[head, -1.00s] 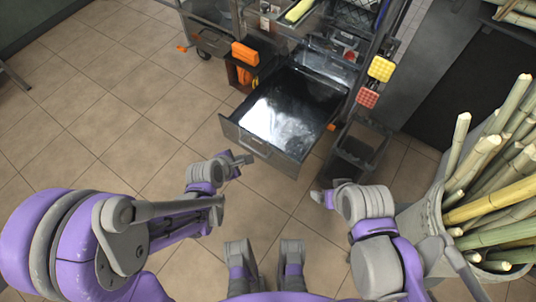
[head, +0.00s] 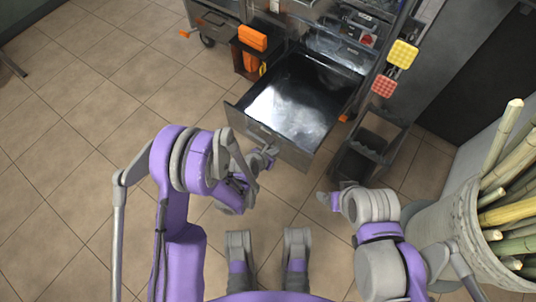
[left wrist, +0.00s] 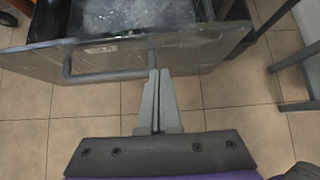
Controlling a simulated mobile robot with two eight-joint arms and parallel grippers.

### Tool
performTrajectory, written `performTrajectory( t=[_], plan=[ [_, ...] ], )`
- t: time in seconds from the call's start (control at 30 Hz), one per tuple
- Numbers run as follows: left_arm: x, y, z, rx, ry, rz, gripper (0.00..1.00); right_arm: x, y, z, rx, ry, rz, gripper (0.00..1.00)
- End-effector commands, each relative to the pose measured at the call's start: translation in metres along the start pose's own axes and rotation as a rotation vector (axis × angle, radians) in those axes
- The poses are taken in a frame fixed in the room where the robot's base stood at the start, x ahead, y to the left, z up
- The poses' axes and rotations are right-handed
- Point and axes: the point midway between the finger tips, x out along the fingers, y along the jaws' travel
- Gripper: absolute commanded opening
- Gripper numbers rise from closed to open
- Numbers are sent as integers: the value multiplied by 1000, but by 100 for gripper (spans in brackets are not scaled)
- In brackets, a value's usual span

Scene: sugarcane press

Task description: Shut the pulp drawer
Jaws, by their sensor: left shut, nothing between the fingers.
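The pulp drawer (head: 299,103) is pulled out of the machine, an open metal tray with a dark, shiny inside. Its front panel with a bar handle faces me, and the panel also shows in the left wrist view (left wrist: 200,52). My left gripper (head: 271,152) is shut and empty, right at the drawer front; in the left wrist view its fingertips (left wrist: 159,75) lie at the right part of the handle bar. I cannot tell whether they touch. My right gripper (head: 328,199) is low, right of the drawer front and apart from it; its fingers are too small to read.
A bucket of sugarcane stalks (head: 462,225) stands at the right. A dark stepped stand (head: 369,147) is right of the drawer. An orange item (head: 252,38) sits at the left of the machine. The tiled floor at left is clear.

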Motion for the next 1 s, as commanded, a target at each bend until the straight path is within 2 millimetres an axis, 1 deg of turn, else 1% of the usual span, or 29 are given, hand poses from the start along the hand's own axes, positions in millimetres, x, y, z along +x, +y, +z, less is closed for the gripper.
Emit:
performTrajectory(
  t=[0.03, 0.1, 0.3, 0.77, 1.0],
  plan=[
    [8, 0, 5, 1, -1, -1, 0, 2, 0, 0, 0, -1, 0, 88],
    [15, 0, 14, 2, -1, 0, 0, 1, 0, 0, 0, 0, 0, 88],
    [27, 0, 27, 2, -1, 0, 0, 2, 0, 1, 0, -1, 0, 88],
    [29, 1, 29, 1, 0, 1, 0, 2, 0, 1, 0, -1, 0, 88],
    [32, 8, 32, 0, 0, 2, 0, 5, 0, 1, 0, -2, 0, 88]
  ],
)
